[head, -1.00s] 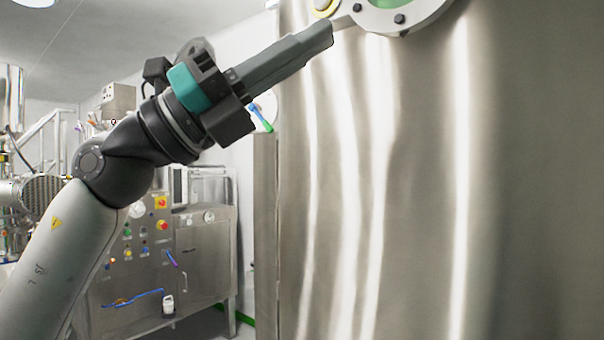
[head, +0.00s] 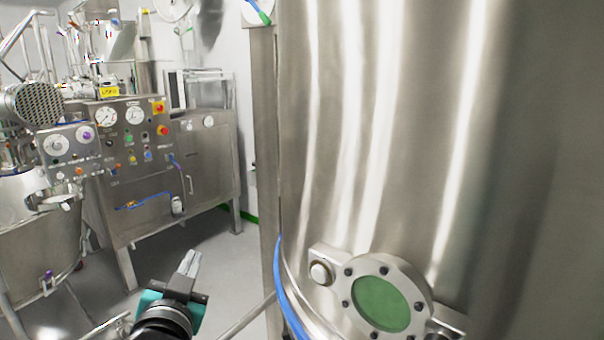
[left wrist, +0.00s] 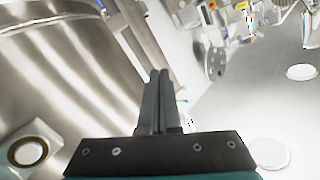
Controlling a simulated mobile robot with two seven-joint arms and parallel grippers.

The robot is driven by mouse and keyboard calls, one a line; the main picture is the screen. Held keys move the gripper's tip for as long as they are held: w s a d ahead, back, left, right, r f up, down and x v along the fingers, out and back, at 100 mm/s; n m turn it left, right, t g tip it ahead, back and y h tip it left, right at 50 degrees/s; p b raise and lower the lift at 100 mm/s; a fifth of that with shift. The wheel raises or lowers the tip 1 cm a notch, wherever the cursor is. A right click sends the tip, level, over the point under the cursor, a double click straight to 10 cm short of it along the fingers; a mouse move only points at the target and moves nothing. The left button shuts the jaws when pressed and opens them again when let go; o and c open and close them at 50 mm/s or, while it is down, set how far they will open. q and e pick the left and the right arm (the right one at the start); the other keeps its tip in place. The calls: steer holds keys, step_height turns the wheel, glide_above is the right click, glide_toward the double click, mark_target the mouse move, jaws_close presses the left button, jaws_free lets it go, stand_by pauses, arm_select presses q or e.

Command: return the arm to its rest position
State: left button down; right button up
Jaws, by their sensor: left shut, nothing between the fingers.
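My left gripper (head: 190,262) is low in the head view, left of the big steel vessel and apart from it. Its fingers are together with nothing between them. In the left wrist view the shut fingers (left wrist: 158,78) point up the picture past the vessel wall. My right gripper is in neither view.
The large steel vessel (head: 400,130) fills the right side, with a green round sight glass (head: 381,303) low on its wall. A blue hose (head: 284,290) runs beside it. A steel control cabinet (head: 150,160) stands at the back left. Open grey floor (head: 195,240) lies between them.

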arm_select(q)
steer(key=s+f+n+g+h, duration=0.1)
steer(key=s+f+g, duration=0.35)
steer(key=f, duration=0.35)
steer(key=s+f+g, duration=0.3)
steer(key=s+f, duration=0.3)
steer(key=f, duration=0.2)
steer(key=s+d+f+g+h, duration=0.15)
steer(key=s+f+g, duration=0.65)
steer(key=s, duration=0.9)
step_height(320, 180, down, 28)
steer(key=b, duration=0.6)
steer(key=s+a+f+b, duration=0.2)
steer(key=s+f+b, duration=0.3)
steer(key=s+f, duration=1.2)
step_height(320, 180, down, 4)
steer(key=shift+g+b, duration=0.35)
steer(key=shift+a, duration=0.1)
